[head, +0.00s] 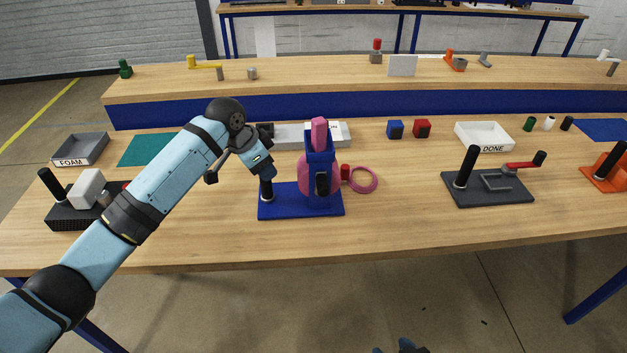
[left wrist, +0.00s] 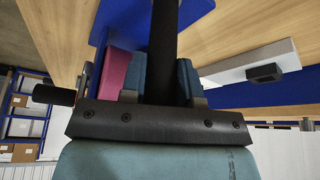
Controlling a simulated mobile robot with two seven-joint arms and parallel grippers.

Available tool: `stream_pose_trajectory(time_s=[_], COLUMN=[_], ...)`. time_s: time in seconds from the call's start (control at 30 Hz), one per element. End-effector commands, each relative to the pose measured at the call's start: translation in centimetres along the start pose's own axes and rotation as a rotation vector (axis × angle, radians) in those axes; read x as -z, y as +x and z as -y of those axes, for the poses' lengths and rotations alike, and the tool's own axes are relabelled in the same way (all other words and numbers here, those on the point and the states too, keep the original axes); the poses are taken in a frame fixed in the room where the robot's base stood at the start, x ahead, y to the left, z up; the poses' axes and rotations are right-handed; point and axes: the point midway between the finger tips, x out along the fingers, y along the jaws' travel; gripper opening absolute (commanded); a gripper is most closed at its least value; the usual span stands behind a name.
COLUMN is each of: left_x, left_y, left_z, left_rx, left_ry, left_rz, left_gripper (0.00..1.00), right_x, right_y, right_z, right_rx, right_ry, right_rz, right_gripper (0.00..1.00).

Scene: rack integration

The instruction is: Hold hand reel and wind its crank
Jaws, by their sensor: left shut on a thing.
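The hand reel (head: 300,213) stands on the wooden table, with a blue base and frame and a pink drum (head: 305,177). A black upright handle (head: 266,192) rises from the left of its base. A black crank knob (head: 322,184) shows at the front of the frame.
A grey crank device (head: 490,188) stands further right. The table front is clear.

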Motion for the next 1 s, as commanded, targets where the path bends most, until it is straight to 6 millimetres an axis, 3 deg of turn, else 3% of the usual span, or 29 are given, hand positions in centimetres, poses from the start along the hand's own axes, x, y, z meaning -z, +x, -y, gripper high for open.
stream_pose_trajectory(time_s=[0.13, 0.27, 0.63, 1.0], left_x=[-0.1, -0.1, -0.1, -0.1], left_y=[0.2, 0.2, 0.2, 0.2], left_z=[-0.1, -0.1, -0.1, -0.1], left_rx=[-0.002, -0.002, -0.003, -0.003], left_ry=[0.0, 0.0, 0.001, 0.0], left_rz=[0.003, 0.003, 0.003, 0.004], left_gripper=[0.12, 0.12, 0.12, 0.12], right_x=[1.5, 4.6, 16.4, 27.2], right_y=[0.7, 2.0, 4.2, 2.4], right_z=[0.6, 2.1, 6.3, 9.0], right_rx=[0.008, 0.016, -0.076, -0.327], right_ry=[-0.118, -0.399, -1.534, -2.573], right_rz=[-0.007, -0.018, -0.028, 0.158], right_gripper=[0.56, 0.56, 0.56, 0.56])
